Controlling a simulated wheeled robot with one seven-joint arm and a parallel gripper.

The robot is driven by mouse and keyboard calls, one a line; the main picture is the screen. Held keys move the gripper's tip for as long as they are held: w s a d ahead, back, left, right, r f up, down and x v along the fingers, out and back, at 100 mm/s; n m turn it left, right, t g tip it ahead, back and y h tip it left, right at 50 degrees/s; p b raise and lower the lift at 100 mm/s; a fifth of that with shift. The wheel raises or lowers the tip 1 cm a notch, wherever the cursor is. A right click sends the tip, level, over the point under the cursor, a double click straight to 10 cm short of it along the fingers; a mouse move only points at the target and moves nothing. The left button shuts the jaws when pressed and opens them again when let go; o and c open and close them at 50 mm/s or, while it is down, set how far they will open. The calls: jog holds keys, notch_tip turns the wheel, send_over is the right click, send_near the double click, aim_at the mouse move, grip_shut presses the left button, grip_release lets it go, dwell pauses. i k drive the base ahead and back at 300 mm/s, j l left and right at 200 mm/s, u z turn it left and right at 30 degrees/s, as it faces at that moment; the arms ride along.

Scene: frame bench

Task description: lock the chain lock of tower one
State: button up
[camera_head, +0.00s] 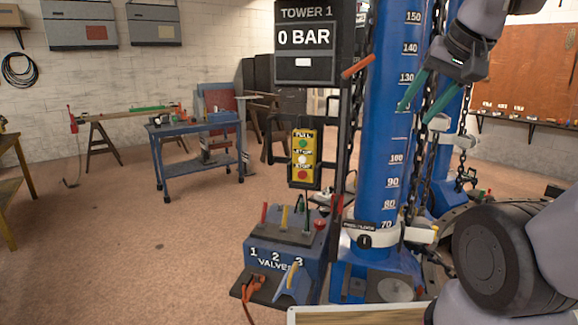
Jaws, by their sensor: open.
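Tower one is the tall blue column (391,150) with a white height scale, right of centre. A dark display (304,38) beside it reads "TOWER 1" and "0 BAR". A dark chain (429,170) hangs along the column's right side. A white collar (392,237) with a black label and a black round part sits low around the column. Its small lettering is hard to read, so I cannot tell whether it is the chain lock or its state. My gripper (414,110), with teal fingers, is open in front of the column's upper right, well above the collar. I see nothing between its fingers.
A valve box (284,245) with coloured levers stands left of the tower's base, below a yellow button panel (303,157). A second blue column (446,160) stands behind. A blue cart (199,150) is at the back left.

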aim_at(345, 75)
jog(key=z, duration=1.75)
jog(key=u, duration=1.65)
jog(key=i+l+u, duration=0.1)
jog(key=i+l, duration=0.2)
